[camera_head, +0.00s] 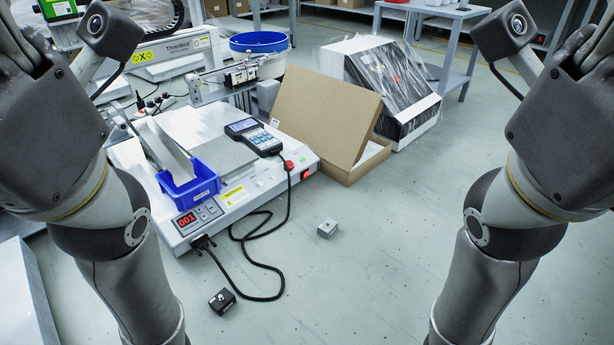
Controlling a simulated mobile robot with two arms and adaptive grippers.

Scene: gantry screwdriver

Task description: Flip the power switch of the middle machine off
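The middle machine (262,188) is a white gantry screwdriver unit standing left of the picture's middle. Its display (187,221) is lit red and reads 001. A red rocker switch (306,174) sits on its right side near the front corner; its exact tilt is too small to tell. A round red button (289,165) is close by on the top. My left gripper (22,50) and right gripper (592,50) are raised at the upper corners, partly cut off, well apart from the machine. Their finger opening cannot be made out.
A blue bin (188,188) and a handheld controller (255,137) lie on the machine. A black cable loops on the light surface in front, near a black box (222,301) and a grey box (327,228). An open cardboard box (325,120) stands behind the switch. The right front is clear.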

